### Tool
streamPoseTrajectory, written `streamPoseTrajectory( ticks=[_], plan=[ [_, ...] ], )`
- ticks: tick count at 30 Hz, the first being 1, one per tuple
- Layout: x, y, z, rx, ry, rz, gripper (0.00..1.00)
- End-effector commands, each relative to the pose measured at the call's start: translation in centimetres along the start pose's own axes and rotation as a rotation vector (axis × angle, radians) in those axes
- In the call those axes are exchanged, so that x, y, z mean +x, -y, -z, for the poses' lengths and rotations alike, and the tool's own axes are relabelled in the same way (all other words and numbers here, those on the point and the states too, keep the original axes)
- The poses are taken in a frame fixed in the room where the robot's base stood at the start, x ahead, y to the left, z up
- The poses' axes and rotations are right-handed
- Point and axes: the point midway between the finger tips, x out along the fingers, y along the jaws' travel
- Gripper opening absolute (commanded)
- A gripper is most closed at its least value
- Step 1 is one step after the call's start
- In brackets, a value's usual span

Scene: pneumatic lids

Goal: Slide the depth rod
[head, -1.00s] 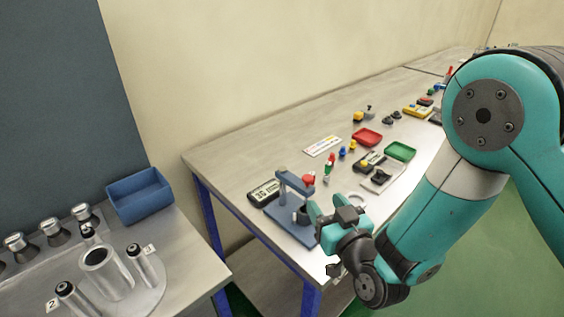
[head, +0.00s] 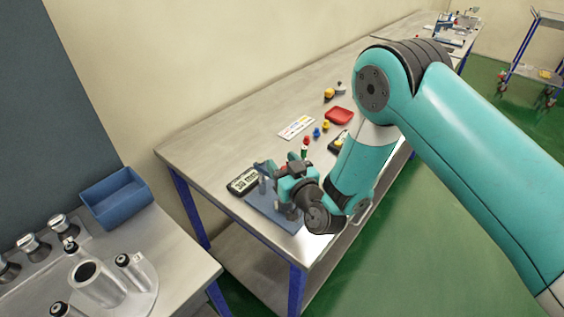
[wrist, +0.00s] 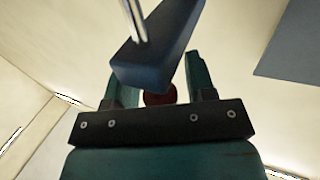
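The gauge stand has a blue base (head: 270,207) at the near left corner of the long table. Its blue overhanging arm (wrist: 150,60) shows close up in the wrist view, with a shiny metal rod (wrist: 134,20) meeting it. A round red knob (wrist: 160,98) sits between the two teal fingers of my gripper (wrist: 161,88). Gaps show on both sides of the knob, so my gripper looks open around it. In the head view my gripper (head: 283,173) is at the stand and hides most of its arm. The rod's lower end is hidden.
A digital display (head: 243,181) stands beside the base. Small coloured pieces, a label card (head: 297,127) and a red tray (head: 339,116) lie further along the table. A blue bin (head: 116,198) and a metal cylinder (head: 97,284) are on the separate left table.

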Motion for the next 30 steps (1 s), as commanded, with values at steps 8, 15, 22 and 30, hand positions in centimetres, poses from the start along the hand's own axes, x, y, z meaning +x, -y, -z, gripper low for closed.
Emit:
streamPoseTrajectory(
  ticks=[8, 15, 22, 30],
  plan=[
    [0.0, 0.0, 0.0, 0.0, 0.0, 0.0, 0.0],
    [0.0, -0.1, 1.8, 0.0, -0.001, -0.001, 0.0],
    [-0.1, -0.2, 6.2, 0.0, -0.001, -0.003, 0.0],
    [-0.1, -0.2, 7.2, 0.001, -0.002, -0.004, 0.0]
  ],
)
